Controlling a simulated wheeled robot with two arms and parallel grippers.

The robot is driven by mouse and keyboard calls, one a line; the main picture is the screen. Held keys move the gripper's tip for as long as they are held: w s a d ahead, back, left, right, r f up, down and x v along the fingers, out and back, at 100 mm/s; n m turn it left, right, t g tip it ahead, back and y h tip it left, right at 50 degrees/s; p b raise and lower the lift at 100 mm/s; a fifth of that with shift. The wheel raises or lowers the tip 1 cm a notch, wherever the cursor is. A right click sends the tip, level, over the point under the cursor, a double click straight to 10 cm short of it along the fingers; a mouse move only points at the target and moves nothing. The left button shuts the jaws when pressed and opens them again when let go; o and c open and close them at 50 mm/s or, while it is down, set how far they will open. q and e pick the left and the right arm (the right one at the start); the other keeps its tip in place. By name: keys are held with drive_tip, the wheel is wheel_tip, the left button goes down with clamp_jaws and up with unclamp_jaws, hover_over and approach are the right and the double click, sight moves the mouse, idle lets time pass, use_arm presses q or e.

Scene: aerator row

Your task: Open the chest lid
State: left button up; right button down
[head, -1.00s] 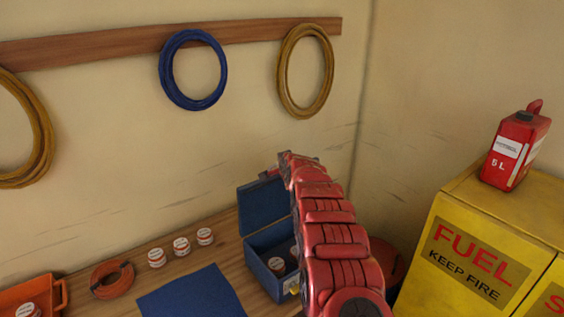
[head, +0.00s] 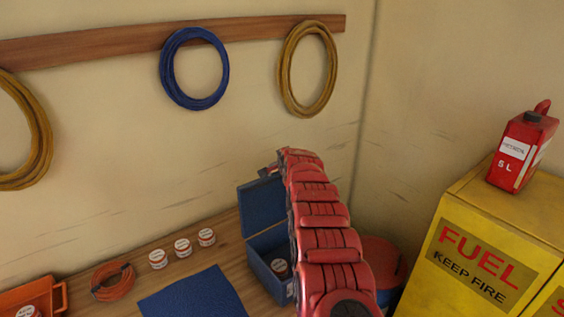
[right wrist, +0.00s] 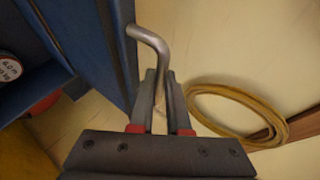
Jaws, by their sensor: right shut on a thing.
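The blue chest (head: 268,268) stands on the wooden bench, partly behind my right arm. Its lid (head: 262,208) stands raised at the back, and a labelled jar (head: 279,267) shows inside. My right gripper (right wrist: 163,80) is shut on the bent metal handle (right wrist: 152,40) at the lid's edge, with the blue lid (right wrist: 115,50) beside it in the right wrist view. In the head view my right arm hides most of the gripper and the chest's right side. My left gripper is not in view.
A blue mat (head: 195,295), several labelled jars (head: 182,247), an orange coil (head: 112,282) and an orange tray (head: 62,296) lie left of the chest. A yellow fuel cabinet (head: 455,222) with a red can (head: 520,150) stands at right. Hoses hang on the wall.

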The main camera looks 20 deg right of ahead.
drive_tip(key=c, duration=0.9)
unclamp_jaws()
drive_tip(key=shift+a+f, duration=0.1)
drive_tip(key=shift+f, duration=0.05)
drive_tip(key=shift+s+a, duration=0.1)
drive_tip(key=shift+s+r, duration=0.2)
drive_tip(key=shift+r, duration=0.3)
drive_tip(key=shift+b+v, duration=7)
drive_tip(key=shift+v, duration=1.25)
drive_tip(key=shift+f, duration=0.1)
